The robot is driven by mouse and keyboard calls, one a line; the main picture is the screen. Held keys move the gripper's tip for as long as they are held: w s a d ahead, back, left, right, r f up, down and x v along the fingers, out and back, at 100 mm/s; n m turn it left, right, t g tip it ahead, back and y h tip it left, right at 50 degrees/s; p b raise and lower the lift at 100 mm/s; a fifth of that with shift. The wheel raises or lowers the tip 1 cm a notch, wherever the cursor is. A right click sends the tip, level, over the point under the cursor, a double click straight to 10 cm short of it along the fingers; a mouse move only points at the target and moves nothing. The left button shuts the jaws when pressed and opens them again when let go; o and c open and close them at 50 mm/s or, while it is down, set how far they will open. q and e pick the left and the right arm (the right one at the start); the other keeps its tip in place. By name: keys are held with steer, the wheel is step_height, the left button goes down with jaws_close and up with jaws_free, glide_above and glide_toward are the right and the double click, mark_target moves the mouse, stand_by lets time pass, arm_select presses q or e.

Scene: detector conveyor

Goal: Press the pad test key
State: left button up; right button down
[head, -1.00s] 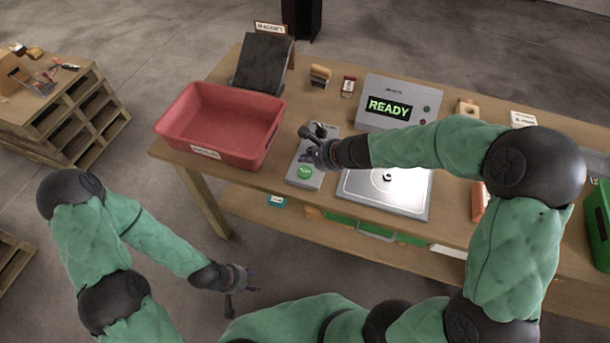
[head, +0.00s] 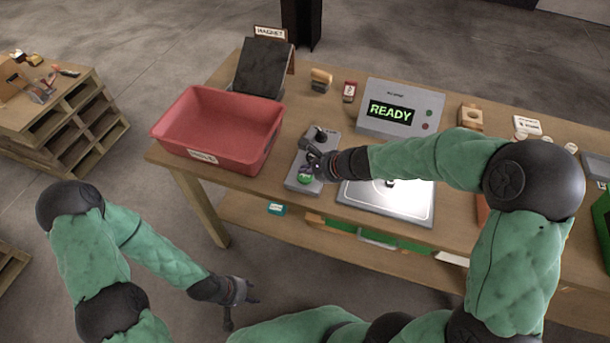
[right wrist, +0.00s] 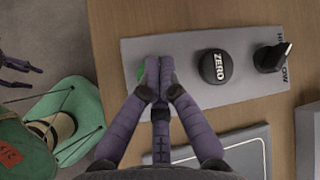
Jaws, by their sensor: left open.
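The grey control box (head: 300,187) lies on the table in front of the readout unit. Its green key (head: 304,178) is partly covered by my right gripper (head: 311,172). In the right wrist view, the closed fingertips (right wrist: 156,74) lie over the green key (right wrist: 139,73), and only its edge shows at their left. I cannot tell whether they touch it. The black ZERO button (right wrist: 215,66) and the HIGH/LOW knob (right wrist: 271,57) are on the same box, to the right of the fingers. My left gripper (head: 240,300) is open and empty, low in front of the table.
A red bin (head: 215,125) stands left of the box. The readout unit (head: 398,105) shows READY behind a silver plate (head: 410,205). A dark slanted panel (head: 264,66) marked MAGNET stands at the back left. A green crate (head: 604,220) is at the far right.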

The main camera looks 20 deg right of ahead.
mark_target(307, 178)
steer(key=shift+f, duration=0.1)
stand_by(0.7)
steer(key=shift+f+b, duration=0.35)
steer(key=shift+b, duration=0.15)
steer(key=shift+f+b, duration=0.4)
steer(key=shift+b, duration=0.05)
stand_by(0.6)
stand_by(0.3)
steer(key=shift+r+p, duration=0.75)
steer(key=shift+r, duration=0.1)
step_height(307, 178, up, 5)
steer(key=p, duration=0.4)
steer(key=shift+p, duration=0.35)
